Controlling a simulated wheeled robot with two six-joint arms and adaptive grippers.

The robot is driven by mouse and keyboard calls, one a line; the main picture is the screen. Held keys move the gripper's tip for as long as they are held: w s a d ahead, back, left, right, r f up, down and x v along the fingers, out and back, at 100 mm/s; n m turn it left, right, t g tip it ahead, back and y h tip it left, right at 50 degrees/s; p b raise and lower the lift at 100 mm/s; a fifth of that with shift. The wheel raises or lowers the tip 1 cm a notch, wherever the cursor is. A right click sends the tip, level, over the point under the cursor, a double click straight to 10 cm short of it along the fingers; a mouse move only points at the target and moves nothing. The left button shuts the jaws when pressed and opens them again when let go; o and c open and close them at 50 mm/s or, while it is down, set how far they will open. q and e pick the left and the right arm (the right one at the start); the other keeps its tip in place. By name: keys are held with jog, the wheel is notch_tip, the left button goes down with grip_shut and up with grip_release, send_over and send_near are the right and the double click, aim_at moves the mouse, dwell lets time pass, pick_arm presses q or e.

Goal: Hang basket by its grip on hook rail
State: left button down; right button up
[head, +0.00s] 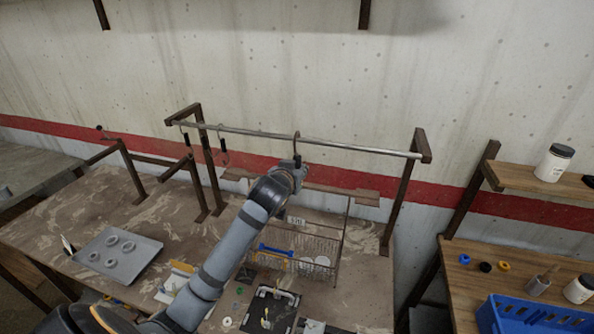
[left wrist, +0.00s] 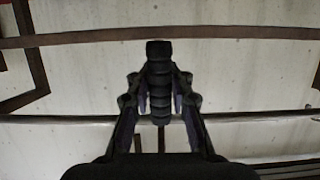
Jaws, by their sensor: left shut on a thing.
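A metal rail (head: 345,147) runs across the frame at the back of the table. A dark hook (head: 297,138) stands over it near the middle. My left gripper (head: 294,166) is just below that hook in the head view. In the left wrist view (left wrist: 160,105) it is shut on the black ridged grip (left wrist: 159,72), and the rail (left wrist: 250,116) crosses behind. The wire basket (head: 318,247) is below and right of the gripper, with a thin upright wire at its right. My arm hides part of it. I cannot tell whether it touches the table or whether grip and hook touch.
Two more hooks hang on the rail's left part, one of them (head: 223,150). A grey tray (head: 117,260) with several rings lies on the table's left. A black case (head: 270,310) lies in front of the basket. A blue crate (head: 535,315) and jars are on the right bench.

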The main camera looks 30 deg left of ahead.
pick_arm(q)
jog(key=shift+w, duration=0.2)
jog(key=shift+s+r, duration=0.1)
jog(key=shift+w+a, duration=0.15)
jog(key=shift+w, duration=0.5)
jog(key=shift+w+a, duration=0.15)
jog(key=shift+w, duration=0.6)
jog(key=shift+w+a, duration=0.25)
jog(key=shift+w, duration=0.65)
